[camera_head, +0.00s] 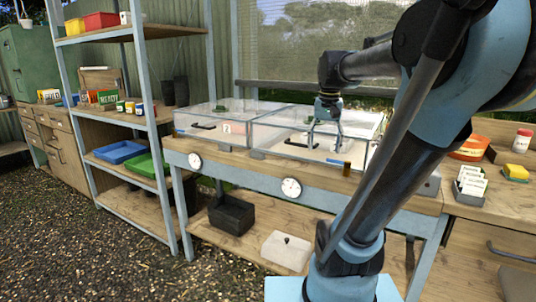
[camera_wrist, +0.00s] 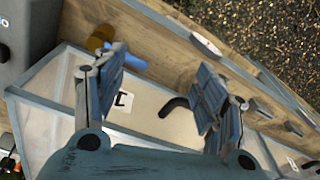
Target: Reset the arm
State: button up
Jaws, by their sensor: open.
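My arm (camera_head: 365,190) rises across the right of the head view and bends over toward the workbench. My gripper (camera_head: 325,125) hangs above the right clear-lidded box on the bench. In the wrist view my gripper (camera_wrist: 160,90) has its two fingers spread wide with nothing between them. Below the fingers lies the box (camera_wrist: 45,130) with its pale lid, a label (camera_wrist: 122,100) and a black handle (camera_wrist: 175,106). I cannot tell the exact gap between the fingertips and the lid.
A left clear box (camera_head: 212,117) with a numbered label stands beside it. A shelf unit holds a blue tray (camera_head: 120,152) and a green tray (camera_head: 146,164). A black bin (camera_head: 231,214) and a white lid (camera_head: 286,250) sit on the lower shelf. Gravel floor is open at front left.

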jog(key=s+f+n, duration=0.1)
jog(key=s+f, duration=0.6)
jog(key=f, duration=0.3)
jog(key=s+f+n+t, duration=0.1)
jog(key=s+f, duration=0.7)
jog(key=f, duration=0.2)
jog(key=shift+f+n, duration=0.3)
jog(key=shift+n, duration=0.1)
